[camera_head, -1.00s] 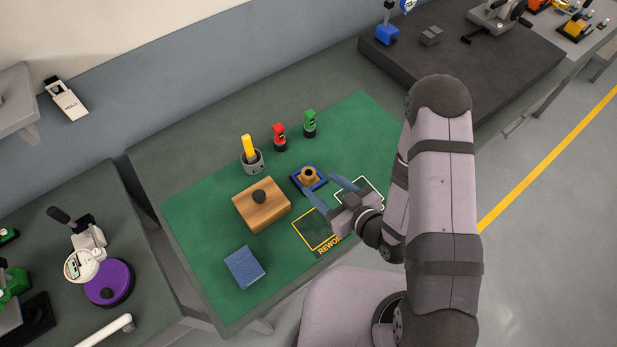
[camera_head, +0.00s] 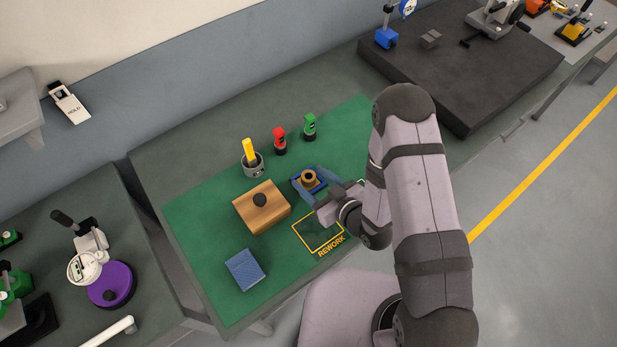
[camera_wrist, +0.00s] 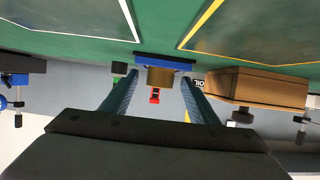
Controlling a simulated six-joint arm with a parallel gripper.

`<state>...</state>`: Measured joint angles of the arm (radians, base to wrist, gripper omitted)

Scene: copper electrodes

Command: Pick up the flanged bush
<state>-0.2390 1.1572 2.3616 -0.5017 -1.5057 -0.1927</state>
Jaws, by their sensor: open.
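The flanged bush (camera_head: 308,177) is a brass-coloured round piece with a dark bore, sitting on a small blue stand (camera_head: 300,187) on the green mat. My gripper (camera_head: 314,182) is open and empty, coming in low from the right, its two blue-grey fingers pointing at the bush. In the wrist view, which is upside down, the bush (camera_wrist: 160,76) appears between the fingertips (camera_wrist: 159,84) with the blue stand (camera_wrist: 165,61) behind its base. I cannot tell whether the tips reach past its near side; no contact shows.
A wooden block with a dark knob (camera_head: 262,213) stands close left of the stand. A grey cup with a yellow item (camera_head: 252,162), a red bottle (camera_head: 280,143) and a green bottle (camera_head: 310,128) stand behind. A blue box (camera_head: 245,270) lies front left. The yellow REWORK outline (camera_head: 319,252) is clear.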

